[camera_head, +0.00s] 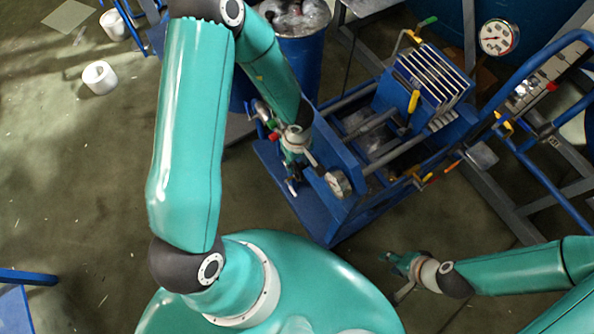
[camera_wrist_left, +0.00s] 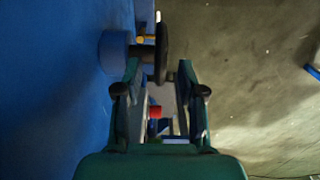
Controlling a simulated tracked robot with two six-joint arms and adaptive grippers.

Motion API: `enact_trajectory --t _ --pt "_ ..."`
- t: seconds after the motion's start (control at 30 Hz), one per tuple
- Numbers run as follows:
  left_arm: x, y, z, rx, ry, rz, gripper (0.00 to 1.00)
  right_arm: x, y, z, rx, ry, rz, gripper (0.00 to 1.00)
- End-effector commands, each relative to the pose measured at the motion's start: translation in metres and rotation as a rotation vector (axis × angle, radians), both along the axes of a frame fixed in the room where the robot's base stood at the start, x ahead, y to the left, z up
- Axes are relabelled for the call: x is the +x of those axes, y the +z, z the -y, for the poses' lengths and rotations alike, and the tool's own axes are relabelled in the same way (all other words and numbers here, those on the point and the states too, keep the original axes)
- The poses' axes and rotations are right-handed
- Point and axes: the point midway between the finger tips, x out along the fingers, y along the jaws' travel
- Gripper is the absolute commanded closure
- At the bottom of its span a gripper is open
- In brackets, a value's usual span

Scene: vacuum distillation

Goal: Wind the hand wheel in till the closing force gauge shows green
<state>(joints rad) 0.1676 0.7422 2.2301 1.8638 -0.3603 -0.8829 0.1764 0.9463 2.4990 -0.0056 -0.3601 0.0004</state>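The blue plate press (camera_head: 330,217) stands right of centre in the head view. A round dial gauge (camera_head: 339,183) sits on its near end; its needle and colours are too small to read. My left gripper (camera_head: 292,172) is at this near end, left of the gauge, and hides the hand wheel there. In the left wrist view the dark hand wheel (camera_wrist_left: 162,45) shows nearly edge-on beside a blue hub. My left gripper (camera_wrist_left: 158,74) is open, its fingertips apart on both sides of the wheel's lower rim; contact is unclear. My right gripper (camera_head: 393,262) hangs over the floor, away from the press.
A larger gauge (camera_head: 495,38) stands behind the press. A blue drum (camera_head: 304,62) is behind my left arm. Grey and blue frames crowd the right side. A white roll (camera_head: 99,77) lies on the left floor, which is mostly clear.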

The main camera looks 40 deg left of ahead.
Motion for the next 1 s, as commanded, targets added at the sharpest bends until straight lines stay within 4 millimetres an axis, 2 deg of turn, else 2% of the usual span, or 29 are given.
enact_trajectory --t 0.03,0.1,0.3,0.47,0.77,1.0 --pt "-0.001 -0.019 0.0 -0.001 0.0 -0.003 0.6 0.0 -0.014 0.0 0.0 0.0 -0.001 0.6" --pt "-0.001 -0.032 0.0 0.0 0.0 -0.002 0.6 0.0 -0.021 0.0 0.0 0.0 -0.001 0.6" --pt "0.0 -0.057 0.0 0.0 0.001 -0.001 0.6 0.0 -0.033 0.0 0.0 0.0 0.0 0.6" --pt "0.0 -0.064 0.0 0.0 -0.001 -0.001 0.6 0.0 -0.037 0.0 0.0 0.0 0.0 0.6" --pt "0.0 -0.065 0.0 0.0 -0.001 0.0 0.6 0.0 -0.036 0.0 0.0 0.0 0.0 0.6" --pt "0.0 -0.065 0.001 0.0 -0.001 0.0 1.0 0.0 -0.036 0.0 0.0 0.0 0.0 0.6"
